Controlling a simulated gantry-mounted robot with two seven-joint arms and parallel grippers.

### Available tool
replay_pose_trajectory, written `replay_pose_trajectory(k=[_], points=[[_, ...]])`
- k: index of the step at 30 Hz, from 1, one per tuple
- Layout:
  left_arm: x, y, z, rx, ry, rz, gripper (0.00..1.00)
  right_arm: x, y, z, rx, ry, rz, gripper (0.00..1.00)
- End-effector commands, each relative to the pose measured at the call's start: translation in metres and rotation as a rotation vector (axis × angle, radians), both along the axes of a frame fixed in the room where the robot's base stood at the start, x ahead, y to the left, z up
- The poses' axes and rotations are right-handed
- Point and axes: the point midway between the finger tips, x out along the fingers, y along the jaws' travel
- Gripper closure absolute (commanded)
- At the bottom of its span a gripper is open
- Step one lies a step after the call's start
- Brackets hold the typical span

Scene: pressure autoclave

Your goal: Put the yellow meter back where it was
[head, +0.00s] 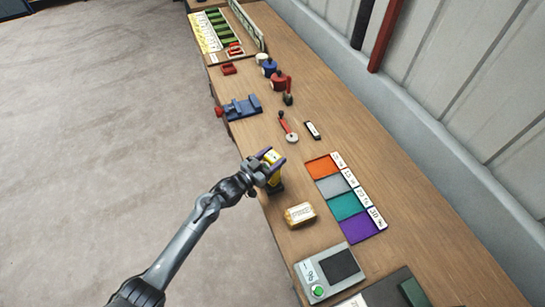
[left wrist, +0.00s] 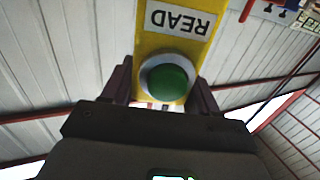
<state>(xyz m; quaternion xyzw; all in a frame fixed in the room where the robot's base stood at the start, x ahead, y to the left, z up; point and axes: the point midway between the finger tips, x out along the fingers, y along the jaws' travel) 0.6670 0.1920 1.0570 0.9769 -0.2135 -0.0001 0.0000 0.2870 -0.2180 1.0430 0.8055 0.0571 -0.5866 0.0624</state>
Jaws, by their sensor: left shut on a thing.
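My left gripper (head: 265,168) is shut on the yellow meter (head: 272,156) above the front edge of the bench. In the left wrist view the yellow meter (left wrist: 185,45) fills the space between the two dark fingers of the left gripper (left wrist: 162,88). It shows a green round button with a pale ring and a white label that says READ, upside down in that view. In the head view the gripper covers much of the meter, and I cannot tell whether the meter touches the bench. My right gripper is not in view.
On the wooden bench (head: 355,130), a tan block (head: 299,214) lies nearby. Beyond it are orange, grey, teal and purple (head: 358,229) squares. A grey box (head: 318,276) with a green button stands below. A blue vise (head: 242,107) is further up. Bare wood lies between vise and gripper.

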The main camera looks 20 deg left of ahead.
Motion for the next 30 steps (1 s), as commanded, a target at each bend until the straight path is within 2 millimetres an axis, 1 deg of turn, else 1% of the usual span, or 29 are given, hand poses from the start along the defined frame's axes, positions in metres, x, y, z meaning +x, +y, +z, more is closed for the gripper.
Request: replay_pose_trajectory(k=[5, 9, 10, 14, 23, 26, 29, 30], points=[[0.0, 0.0, -0.005, 0.0, -0.003, 0.0, 1.0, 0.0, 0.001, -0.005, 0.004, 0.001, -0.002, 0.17], [0.0, 0.0, -0.004, 0.0, -0.003, 0.0, 1.0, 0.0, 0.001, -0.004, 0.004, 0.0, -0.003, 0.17], [0.0, 0.0, -0.005, 0.001, 0.0, 0.0, 0.36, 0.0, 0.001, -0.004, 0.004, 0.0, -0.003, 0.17], [0.0, 0.0, -0.005, 0.001, 0.0, 0.0, 0.16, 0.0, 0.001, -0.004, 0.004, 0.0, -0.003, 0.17], [0.0, 0.0, -0.005, 0.0, 0.0, 0.0, 0.15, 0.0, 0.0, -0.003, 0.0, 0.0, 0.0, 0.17], [0.0, 0.0, 0.0, 0.0, -0.001, 0.0, 0.15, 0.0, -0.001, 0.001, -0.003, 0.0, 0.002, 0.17], [0.0, 0.0, 0.01, 0.0, -0.001, 0.0, 0.15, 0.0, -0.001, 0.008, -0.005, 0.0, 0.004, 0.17], [-0.005, 0.002, 0.006, 0.001, 0.002, 0.001, 0.15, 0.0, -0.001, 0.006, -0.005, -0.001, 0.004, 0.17]])
